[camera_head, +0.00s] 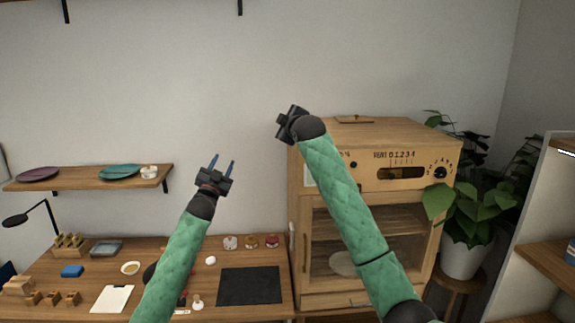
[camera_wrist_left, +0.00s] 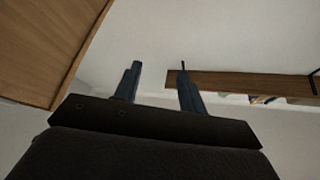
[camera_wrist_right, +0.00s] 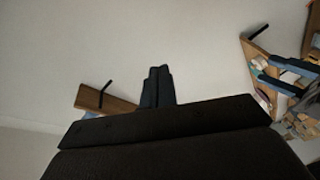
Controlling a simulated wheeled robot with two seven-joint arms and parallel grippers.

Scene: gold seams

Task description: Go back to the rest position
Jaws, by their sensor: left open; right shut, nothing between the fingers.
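My left gripper (camera_head: 221,168) is raised above the workbench in the head view, its two blue fingers apart and empty. In the left wrist view its fingers (camera_wrist_left: 160,82) also stand apart with nothing between them. My right arm crosses in front of the wooden cabinet, and its dark gripper (camera_head: 284,124) is near the cabinet's upper left corner. Its fingers are hard to make out in the head view. In the right wrist view the right gripper's fingers (camera_wrist_right: 157,85) are together with nothing between them.
The wooden cabinet (camera_head: 300,200) with dials and a glazed door stands at centre right. The workbench (camera_head: 65,265) holds a black mat (camera_head: 250,286), a clipboard (camera_head: 112,299) and small items. A wall shelf (camera_head: 90,180) carries plates. A potted plant (camera_head: 465,250) stands right.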

